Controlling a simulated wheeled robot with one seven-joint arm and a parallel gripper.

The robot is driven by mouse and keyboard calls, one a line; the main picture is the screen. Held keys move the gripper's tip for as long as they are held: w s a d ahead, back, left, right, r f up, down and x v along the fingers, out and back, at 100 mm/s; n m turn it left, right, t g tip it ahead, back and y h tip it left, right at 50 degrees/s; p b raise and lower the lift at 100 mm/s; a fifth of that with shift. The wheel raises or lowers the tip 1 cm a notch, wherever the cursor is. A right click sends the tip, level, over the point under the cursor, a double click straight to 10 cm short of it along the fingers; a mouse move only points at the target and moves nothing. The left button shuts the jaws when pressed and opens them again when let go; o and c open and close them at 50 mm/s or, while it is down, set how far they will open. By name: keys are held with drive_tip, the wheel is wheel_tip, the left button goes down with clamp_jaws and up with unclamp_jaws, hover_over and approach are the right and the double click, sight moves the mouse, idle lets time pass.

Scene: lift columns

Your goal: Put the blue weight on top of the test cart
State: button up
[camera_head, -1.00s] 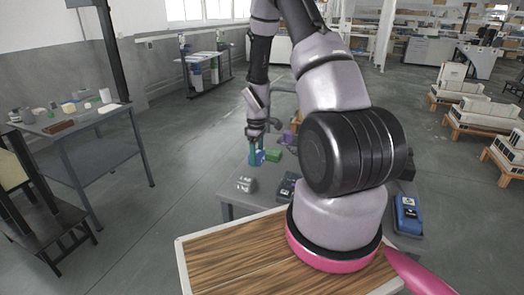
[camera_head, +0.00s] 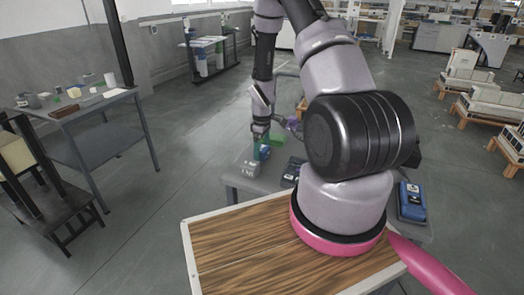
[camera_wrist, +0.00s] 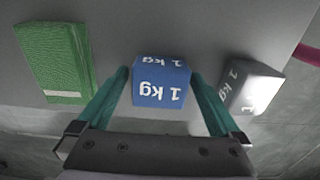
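The blue weight (camera_wrist: 161,82), a cube marked "1 kg", stands on the grey table between my gripper's teal fingers in the wrist view. My gripper (camera_wrist: 162,88) is open around it, with narrow gaps seeming to show at its sides. In the head view my gripper (camera_head: 262,150) is low over the far left part of the table, and the blue weight (camera_head: 265,153) is partly hidden by a finger. I cannot tell for certain which piece of furniture is the test cart; a grey two-level table (camera_head: 103,148) with small objects on top stands at the left.
A grey weight (camera_wrist: 250,86) stands to the right of the fingers and a green block (camera_wrist: 56,62) to the left, both close. The grey table (camera_head: 240,182) also bears dark items and a blue box (camera_head: 411,200). A dark stand (camera_head: 45,205) is at far left. Open floor lies between.

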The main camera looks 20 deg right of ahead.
wheel_tip(320, 180, up, 12)
wheel_tip(320, 180, up, 12)
drive_tip(key=r+m+t, duration=0.1)
drive_tip(key=m+t, duration=0.1)
drive_tip(key=m, duration=0.1)
hover_over(262, 148)
drive_tip(key=s+a, duration=0.1)
drive_tip(key=s+a+r+m+t+y, duration=0.1)
drive_tip(key=s+r+m, duration=0.4)
drive_tip(key=s+r, duration=0.6)
drive_tip(key=s+a+r+m+t+y, duration=0.1)
drive_tip(key=s+a+r+m+t, duration=0.3)
drive_tip(key=s+r, duration=0.7)
drive_tip(key=shift+a+r+m, duration=0.2)
drive_tip(key=shift+a+m, duration=0.4)
drive_tip(key=shift+a, duration=0.4)
